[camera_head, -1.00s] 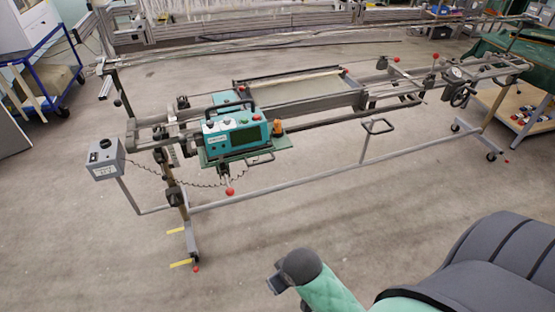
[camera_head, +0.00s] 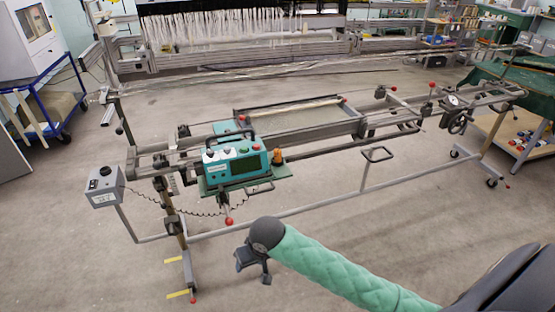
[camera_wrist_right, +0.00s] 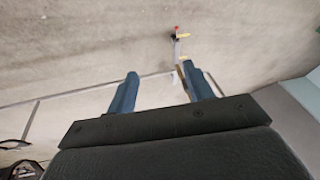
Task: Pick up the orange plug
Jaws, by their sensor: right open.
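The orange plug (camera_head: 278,155) is small and upright. It stands at the right end of a teal plate (camera_head: 275,186), just right of the teal control box (camera_head: 232,160) on the long metal frame. My right gripper (camera_head: 253,268) is in front of the frame, below and slightly left of the plug in the head view, and well apart from it. In the right wrist view its two fingers (camera_wrist_right: 158,72) are spread with nothing between them. The plug cannot be made out in that view. My left gripper is not in view.
A red-knobbed lever (camera_head: 228,221) sticks out below the control box. A grey box (camera_head: 104,186) with a coiled cable is at the frame's left end. The floor (camera_head: 330,245) before the frame is clear.

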